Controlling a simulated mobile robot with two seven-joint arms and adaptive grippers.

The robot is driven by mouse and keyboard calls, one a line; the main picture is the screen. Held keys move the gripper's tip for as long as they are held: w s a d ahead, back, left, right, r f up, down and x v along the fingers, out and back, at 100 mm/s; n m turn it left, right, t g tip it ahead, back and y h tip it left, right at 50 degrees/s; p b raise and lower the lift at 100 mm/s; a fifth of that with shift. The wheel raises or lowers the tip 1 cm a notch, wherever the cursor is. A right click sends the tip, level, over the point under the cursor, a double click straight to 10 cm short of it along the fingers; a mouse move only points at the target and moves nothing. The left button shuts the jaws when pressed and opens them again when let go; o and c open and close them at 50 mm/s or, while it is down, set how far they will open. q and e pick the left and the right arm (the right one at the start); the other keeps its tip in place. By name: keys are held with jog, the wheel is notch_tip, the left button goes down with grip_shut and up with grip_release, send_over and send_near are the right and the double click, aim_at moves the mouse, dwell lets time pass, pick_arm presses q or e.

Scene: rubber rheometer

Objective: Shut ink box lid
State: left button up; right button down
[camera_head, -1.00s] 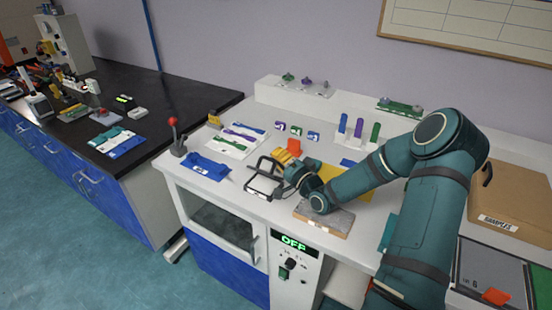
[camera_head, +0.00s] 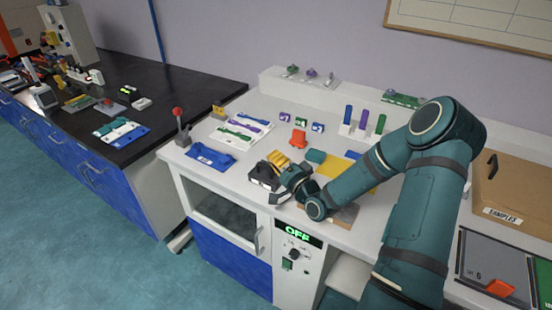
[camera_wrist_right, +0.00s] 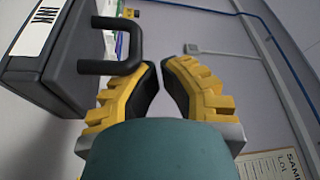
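The dark ink box (camera_head: 262,179) stands near the front edge of the white bench, and its top looks covered by the lid. In the right wrist view the ink box (camera_wrist_right: 45,75) fills the upper left, with a white INK label and a black handle (camera_wrist_right: 138,48) sticking out toward the fingers. My right gripper (camera_head: 276,156) is beside the box and partly hides it; in the wrist view its yellow fingertips (camera_wrist_right: 159,63) nearly meet, with nothing between them, beside the handle. My left gripper is not in view.
An orange piece (camera_head: 298,138) and a yellow mat (camera_head: 331,168) lie behind the gripper. A blue tray (camera_head: 209,156) lies left of the box, and a red-knobbed lever (camera_head: 178,113) stands at the bench corner. A cardboard samples box (camera_head: 515,195) is at right.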

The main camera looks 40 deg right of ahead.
jog(key=shift+a+f, duration=0.2)
jog(key=shift+a, duration=0.05)
jog(key=shift+s, duration=0.1)
jog(key=shift+s, duration=0.2)
jog(key=s, duration=0.7)
jog(key=s+d+f, duration=0.1)
jog(key=s, duration=0.3)
jog(key=shift+s+f, duration=0.1)
jog(key=shift+s, duration=0.1)
